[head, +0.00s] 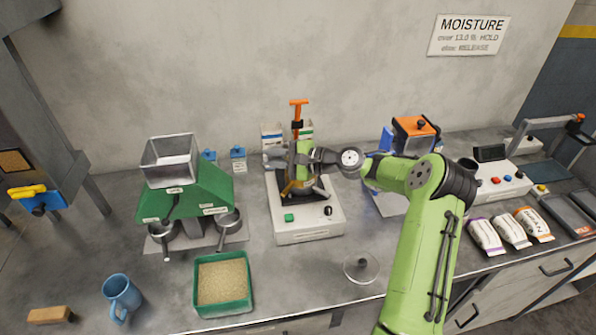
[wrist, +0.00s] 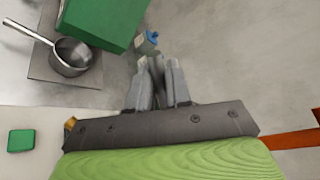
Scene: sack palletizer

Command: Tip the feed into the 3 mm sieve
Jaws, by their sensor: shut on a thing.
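My gripper (head: 276,160) is over the white sieve shaker (head: 308,230), pointing left. In the wrist view my gripper (wrist: 157,90) is shut on a small grey thing between its fingers; I cannot tell what it is. The shaker has a green button, a black knob and an orange-handled clamp post (head: 298,110). My arm and gripper cover most of the shaker's top, so the 3 mm sieve cannot be made out. Tan grain feed (head: 222,281) lies in a green tray (head: 197,300) at the front.
A green divider (head: 190,195) with a metal hopper (head: 170,160) stands left, with two metal pans (head: 228,224) by it; one pan (wrist: 72,58) shows in the wrist view. A blue mug (head: 120,297) and brown block (head: 50,315) are front left. Sample bags (head: 510,231) lie right.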

